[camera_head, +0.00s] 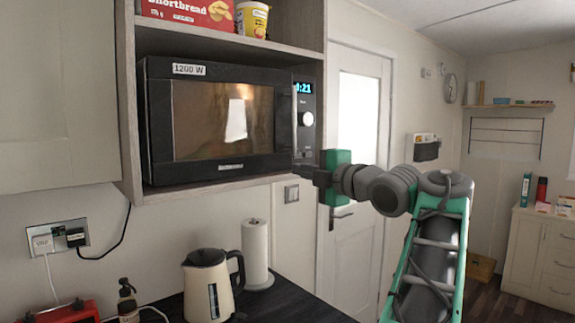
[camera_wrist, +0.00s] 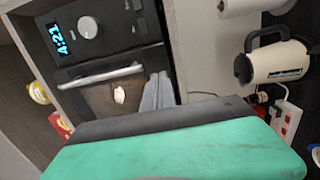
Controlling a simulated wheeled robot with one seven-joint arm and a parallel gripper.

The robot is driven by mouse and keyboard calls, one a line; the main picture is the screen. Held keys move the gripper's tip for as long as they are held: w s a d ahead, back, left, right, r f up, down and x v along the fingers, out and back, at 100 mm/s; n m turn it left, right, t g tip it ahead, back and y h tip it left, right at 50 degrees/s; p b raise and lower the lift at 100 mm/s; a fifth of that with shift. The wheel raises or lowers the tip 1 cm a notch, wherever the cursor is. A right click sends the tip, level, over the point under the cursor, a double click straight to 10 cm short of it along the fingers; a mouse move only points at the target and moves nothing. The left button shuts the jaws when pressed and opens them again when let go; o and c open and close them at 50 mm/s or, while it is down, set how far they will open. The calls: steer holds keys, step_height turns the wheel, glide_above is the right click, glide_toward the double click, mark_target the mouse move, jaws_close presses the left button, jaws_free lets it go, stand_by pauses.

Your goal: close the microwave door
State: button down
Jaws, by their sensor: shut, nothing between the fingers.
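The black microwave (camera_head: 160,120) sits in an open wooden cabinet niche in the head view. Its door (camera_head: 222,118), with a reflective window, lies over the front, flush or nearly so with the control panel (camera_head: 307,120). I cannot tell whether a small gap is left. My gripper (camera_head: 302,168) is shut and empty, at the lower right corner of the microwave front. In the wrist view my gripper's grey fingers (camera_wrist: 155,93) lie close together in front of the door, beside the silver handle (camera_wrist: 100,77). Contact is not clear.
A shelf with a shortbread box (camera_head: 188,12) and a yellow tub (camera_head: 252,19) is above. A cream kettle (camera_head: 207,285) and paper towel roll (camera_head: 255,255) stand on the counter below. A white door (camera_head: 358,210) is to the right, behind my arm.

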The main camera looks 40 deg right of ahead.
mark_target(280, 163)
steer(key=w+p, duration=0.1)
steer(key=w, duration=0.5)
steer(key=shift+d, duration=0.15)
steer(key=shift+w+d, duration=0.1)
steer(key=shift+w, duration=1)
steer(key=shift+w+d+r, duration=0.1)
steer(key=shift+w, duration=0.05)
steer(key=shift+r, duration=0.1)
